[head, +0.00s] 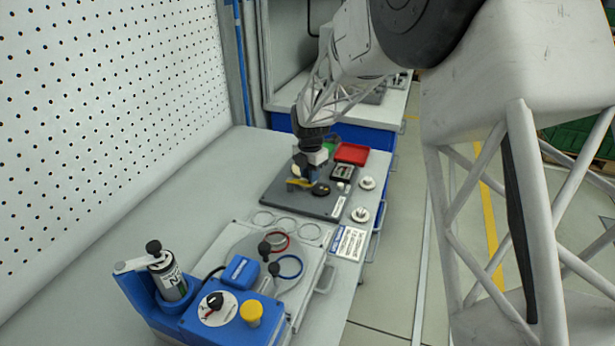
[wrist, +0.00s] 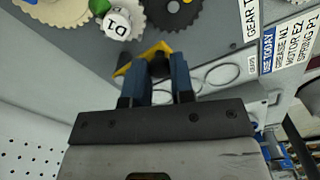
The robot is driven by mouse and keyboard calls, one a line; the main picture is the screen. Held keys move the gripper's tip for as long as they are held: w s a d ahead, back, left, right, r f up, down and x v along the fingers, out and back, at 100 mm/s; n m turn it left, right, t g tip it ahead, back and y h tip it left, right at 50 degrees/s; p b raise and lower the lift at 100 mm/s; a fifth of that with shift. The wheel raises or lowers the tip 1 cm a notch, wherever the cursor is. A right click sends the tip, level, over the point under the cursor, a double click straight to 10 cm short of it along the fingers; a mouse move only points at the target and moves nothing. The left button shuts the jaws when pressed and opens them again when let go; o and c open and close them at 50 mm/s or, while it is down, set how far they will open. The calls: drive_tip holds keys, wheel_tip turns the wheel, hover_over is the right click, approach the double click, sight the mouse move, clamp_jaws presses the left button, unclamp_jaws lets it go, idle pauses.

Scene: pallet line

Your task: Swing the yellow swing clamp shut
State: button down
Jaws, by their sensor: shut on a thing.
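The yellow swing clamp (head: 297,184) is a short yellow bar on the dark grey base plate (head: 274,190), at the plate's left part in the head view. In the wrist view the yellow bar (wrist: 154,49) lies across and just beyond my fingertips. My gripper (wrist: 159,72) has blue fingers, shut on the clamp's dark knob (wrist: 159,66). In the head view my gripper (head: 311,176) points down at the clamp. The fingers hide part of the knob, and I cannot tell the clamp's exact angle.
A black gear (wrist: 174,13), a cream gear (wrist: 55,10) and a white round part (wrist: 117,24) lie near the clamp. A red tray (head: 352,153) stands behind. A grey case (head: 247,243) with coloured rings and a blue station (head: 190,318) stand in front.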

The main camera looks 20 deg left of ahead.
drive_tip(key=w+n, duration=0.1)
drive_tip(key=n, duration=0.1)
drive_tip(key=w+n, duration=0.1)
drive_tip(key=n, duration=0.1)
drive_tip(key=shift+w+a+n, duration=0.3)
drive_tip(key=shift+a, duration=0.1)
drive_tip(key=shift+w+a+n, duration=0.4)
drive_tip(key=shift+w+n, duration=0.05)
drive_tip(key=shift+n, duration=0.65)
drive_tip(key=shift+w+a+n, duration=0.35)
drive_tip(key=shift+w+n, duration=0.1)
drive_tip(key=shift+n, duration=0.65)
drive_tip(key=c, duration=1)
unclamp_jaws()
drive_tip(key=shift+r, duration=3.9)
